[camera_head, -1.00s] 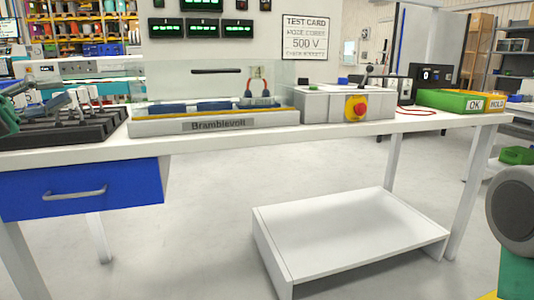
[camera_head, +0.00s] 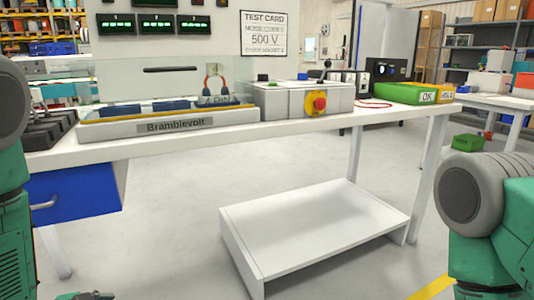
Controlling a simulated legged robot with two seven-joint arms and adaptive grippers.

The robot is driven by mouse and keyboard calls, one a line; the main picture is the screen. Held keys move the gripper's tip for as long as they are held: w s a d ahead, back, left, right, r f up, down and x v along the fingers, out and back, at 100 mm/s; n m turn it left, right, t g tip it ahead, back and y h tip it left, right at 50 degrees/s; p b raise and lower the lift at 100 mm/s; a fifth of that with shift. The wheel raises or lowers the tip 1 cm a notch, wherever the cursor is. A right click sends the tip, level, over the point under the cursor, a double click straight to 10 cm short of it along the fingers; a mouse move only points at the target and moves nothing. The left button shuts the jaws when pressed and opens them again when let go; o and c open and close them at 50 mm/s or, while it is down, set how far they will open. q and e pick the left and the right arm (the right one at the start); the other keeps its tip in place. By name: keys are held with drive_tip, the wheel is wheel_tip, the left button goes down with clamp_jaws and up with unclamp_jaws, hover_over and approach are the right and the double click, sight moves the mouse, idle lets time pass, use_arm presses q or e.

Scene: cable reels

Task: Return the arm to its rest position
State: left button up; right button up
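My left arm (camera_head: 14,200), green with a grey joint, stands at the left edge. A small dark piece (camera_head: 86,296) at the bottom edge, left of the middle, looks like the tip of my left gripper; most of it is cut off, and I cannot tell whether it is open or shut. My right arm (camera_head: 490,215), green with a large grey round joint, stands at the right edge. My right gripper is out of view. Both visible arm parts appear in front of the bench, apart from the things on it.
The white bench (camera_head: 210,140) holds a Bramblevolt tester (camera_head: 168,122), a grey box with a red button (camera_head: 318,103), and green and yellow bins (camera_head: 404,94). A blue drawer (camera_head: 75,195) hangs below. A low white platform (camera_head: 315,228) stands on the floor.

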use_arm(q)
drive_tip(key=s+d+f+n+g+y, duration=0.1)
drive_tip(key=s+d+f+n+g, duration=0.15)
drive_tip(key=s+f, duration=0.45)
drive_tip(key=s+d+f+n+g, duration=0.2)
drive_tip(key=s+f+n+g, duration=0.15)
drive_tip(key=s, duration=0.65)
drive_tip(key=s+d+f+n+g+y, duration=0.1)
drive_tip(key=s+d+f+n+g, duration=0.15)
drive_tip(key=s+f, duration=0.45)
wheel_tip(320, 180, up, 20)
drive_tip(key=s+p, duration=0.2)
drive_tip(key=p, duration=1.6)
drive_tip(key=shift+s+a+r+g, duration=0.2)
drive_tip(key=shift+s+a+g, duration=0.15)
drive_tip(key=shift+s+g, duration=0.1)
drive_tip(key=shift+w, duration=0.15)
